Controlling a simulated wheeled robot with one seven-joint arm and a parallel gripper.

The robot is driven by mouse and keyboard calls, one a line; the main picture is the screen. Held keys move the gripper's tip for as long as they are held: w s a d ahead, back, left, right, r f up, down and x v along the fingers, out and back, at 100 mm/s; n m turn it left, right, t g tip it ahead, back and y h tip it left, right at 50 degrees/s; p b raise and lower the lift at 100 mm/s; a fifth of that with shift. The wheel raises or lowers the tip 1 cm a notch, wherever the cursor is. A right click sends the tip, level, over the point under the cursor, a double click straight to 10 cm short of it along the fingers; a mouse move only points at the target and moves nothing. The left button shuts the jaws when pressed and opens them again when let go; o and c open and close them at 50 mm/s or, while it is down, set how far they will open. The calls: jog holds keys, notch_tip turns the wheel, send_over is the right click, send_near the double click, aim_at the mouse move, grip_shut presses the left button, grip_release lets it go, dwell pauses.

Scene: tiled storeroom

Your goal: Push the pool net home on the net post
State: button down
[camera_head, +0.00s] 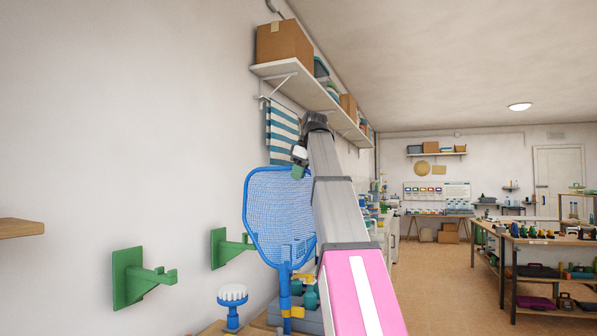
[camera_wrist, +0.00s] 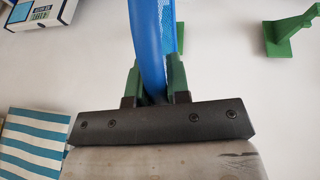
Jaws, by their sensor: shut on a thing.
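The pool net (camera_head: 279,207), a blue hoop with blue mesh, stands upright near the wall in the head view. My gripper (camera_head: 299,172) is shut on its upper right rim. In the wrist view my green fingers (camera_wrist: 154,75) pinch the blue rim (camera_wrist: 146,35) from both sides, with mesh on the right. Below the net's throat is a blue upright with yellow bands (camera_head: 285,301), which looks like the net post. The net is in line above it. I cannot tell how far the two are joined.
Two green wall brackets (camera_head: 143,277) (camera_head: 229,248) stick out left of the net. A blue brush with white bristles (camera_head: 232,296) stands low beside it. A striped towel (camera_head: 282,132) hangs behind my arm, under a shelf (camera_head: 305,84) with boxes. Open floor (camera_head: 447,288) lies right.

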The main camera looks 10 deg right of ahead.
jog(key=shift+f, duration=2.3)
jog(key=shift+s+a+g+y, duration=0.4)
jog(key=shift+s+a, duration=0.3)
jog(key=shift+s, duration=0.3)
jog(key=shift+w+d, duration=0.75)
jog(key=shift+w, duration=0.05)
jog(key=shift+f, duration=2.2)
jog(key=c, duration=1)
grip_release()
jog(key=shift+r, duration=0.1)
